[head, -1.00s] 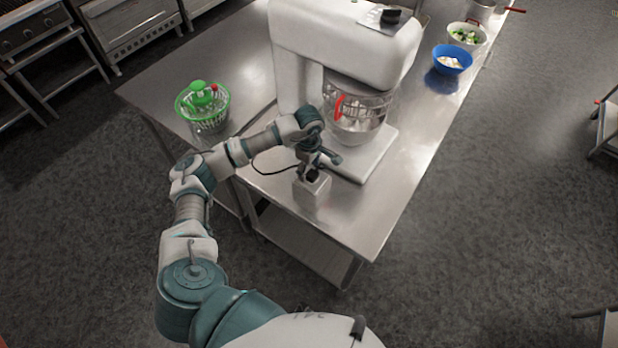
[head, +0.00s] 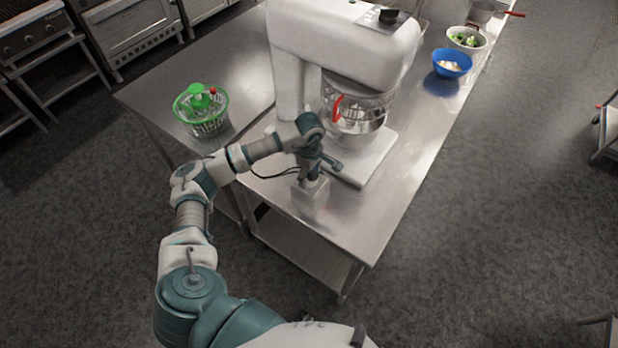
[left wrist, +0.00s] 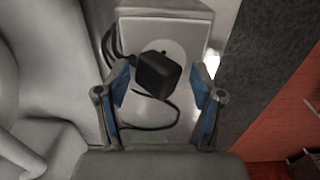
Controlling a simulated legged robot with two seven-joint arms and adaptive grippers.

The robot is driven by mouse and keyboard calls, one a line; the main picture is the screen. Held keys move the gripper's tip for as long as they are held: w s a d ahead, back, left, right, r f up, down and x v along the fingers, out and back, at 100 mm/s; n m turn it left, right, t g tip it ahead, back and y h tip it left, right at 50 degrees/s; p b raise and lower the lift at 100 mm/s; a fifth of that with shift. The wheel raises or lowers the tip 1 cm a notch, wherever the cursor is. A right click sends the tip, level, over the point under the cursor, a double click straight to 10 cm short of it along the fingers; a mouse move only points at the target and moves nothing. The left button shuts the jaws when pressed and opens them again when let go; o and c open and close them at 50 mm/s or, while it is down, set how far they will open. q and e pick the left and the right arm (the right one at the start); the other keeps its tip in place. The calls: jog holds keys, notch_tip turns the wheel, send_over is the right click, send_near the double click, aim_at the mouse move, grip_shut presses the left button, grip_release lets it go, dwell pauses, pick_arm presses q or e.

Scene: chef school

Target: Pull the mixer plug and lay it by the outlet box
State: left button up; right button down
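The black mixer plug (left wrist: 158,74) sits at the round socket face of the pale outlet box (left wrist: 192,28) in the left wrist view; whether it is fully seated I cannot tell. Its black cord (left wrist: 150,127) loops beside it. My left gripper (left wrist: 158,82) is open, with a blue-padded finger on each side of the plug and small gaps visible. In the head view, the left gripper (head: 314,174) points down right over the outlet box (head: 309,198) and hides most of the plug. The white stand mixer (head: 345,40) stands behind. My right gripper is out of view.
The steel table (head: 385,218) has bare room right of the outlet box, up to its front and right edges. A green salad spinner (head: 203,112) stands at left. A blue bowl (head: 452,62) and a white bowl (head: 467,38) stand at the far right.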

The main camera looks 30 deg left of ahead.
aim_at(312, 172)
pick_arm(q)
jog(key=shift+w+d, duration=0.1)
jog(key=shift+d, duration=0.35)
jog(key=shift+d+r, duration=0.1)
jog(key=shift+d, duration=0.05)
jog(key=shift+w+a, duration=0.15)
jog(key=shift+a, duration=0.3)
jog(key=shift+d, duration=0.25)
jog(key=c, duration=1.1)
grip_shut()
jog(key=shift+a+r, duration=0.2)
jog(key=shift+r, duration=0.5)
jog(key=shift+d+r+p, duration=0.1)
jog(key=shift+r+p, duration=0.6)
jog(key=shift+r, duration=0.35)
jog(key=shift+r+p, duration=0.65)
jog(key=shift+r, duration=0.6)
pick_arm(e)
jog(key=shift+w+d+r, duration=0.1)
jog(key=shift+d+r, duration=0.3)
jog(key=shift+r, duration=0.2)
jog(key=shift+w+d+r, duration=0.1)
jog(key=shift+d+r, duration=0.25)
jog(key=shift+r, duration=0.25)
